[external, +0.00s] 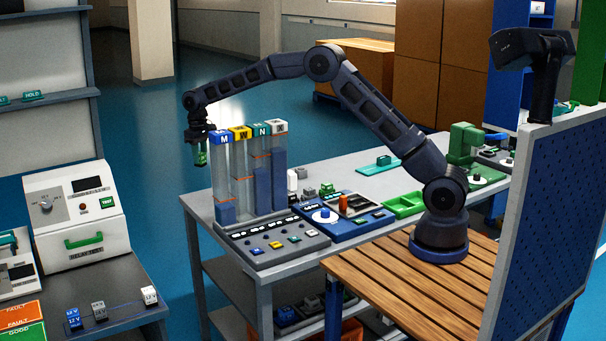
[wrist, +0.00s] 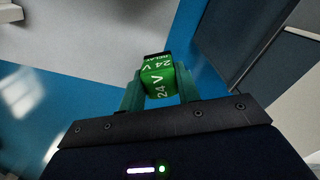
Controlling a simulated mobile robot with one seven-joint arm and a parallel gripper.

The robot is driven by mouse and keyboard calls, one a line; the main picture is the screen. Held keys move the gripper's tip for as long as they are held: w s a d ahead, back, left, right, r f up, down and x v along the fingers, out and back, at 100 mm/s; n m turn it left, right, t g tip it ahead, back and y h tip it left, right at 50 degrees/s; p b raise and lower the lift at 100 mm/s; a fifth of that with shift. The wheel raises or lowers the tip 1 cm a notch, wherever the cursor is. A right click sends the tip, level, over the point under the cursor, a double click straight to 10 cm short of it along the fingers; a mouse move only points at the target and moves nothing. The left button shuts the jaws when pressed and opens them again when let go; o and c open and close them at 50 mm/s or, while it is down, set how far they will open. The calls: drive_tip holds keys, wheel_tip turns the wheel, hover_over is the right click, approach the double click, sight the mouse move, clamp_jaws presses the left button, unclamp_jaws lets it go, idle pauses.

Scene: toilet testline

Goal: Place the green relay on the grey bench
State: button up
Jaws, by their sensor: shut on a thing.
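The green relay (wrist: 160,78), marked "24 V" with a black end, sits between the two green fingers of my gripper (wrist: 159,90) in the wrist view. In the external view my gripper (external: 199,137) points down, and the relay (external: 201,157) hangs below it, in the air left of the clear tubes. A light grey bench (external: 390,186) stands in the middle and carries several devices. A darker grey bench (external: 120,277) at the lower left carries a white tester and small relays. Which one the task names is not clear from the pictures.
Clear tubes (external: 237,180) with coloured caps stand close right of my gripper. A control panel (external: 274,240) lies before them. The white tester (external: 77,215) stands on the left bench near blue, grey and white relays (external: 99,310). Blue floor (external: 160,150) separates the benches.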

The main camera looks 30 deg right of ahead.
drive_tip(key=w+d+m, duration=0.3)
drive_tip(key=d, duration=1.1)
drive_tip(key=w+d+m, duration=0.2)
drive_tip(key=d+m, duration=0.1)
drive_tip(key=d, duration=1.1)
drive_tip(key=f, duration=2)
drive_tip(key=shift+w+d+f, duration=0.15)
drive_tip(key=shift+w+f, duration=0.05)
drive_tip(key=shift+f, duration=0.1)
drive_tip(key=o, duration=1)
wheel_tip(320, 180, up, 12)
drive_tip(key=shift+r, duration=0.2)
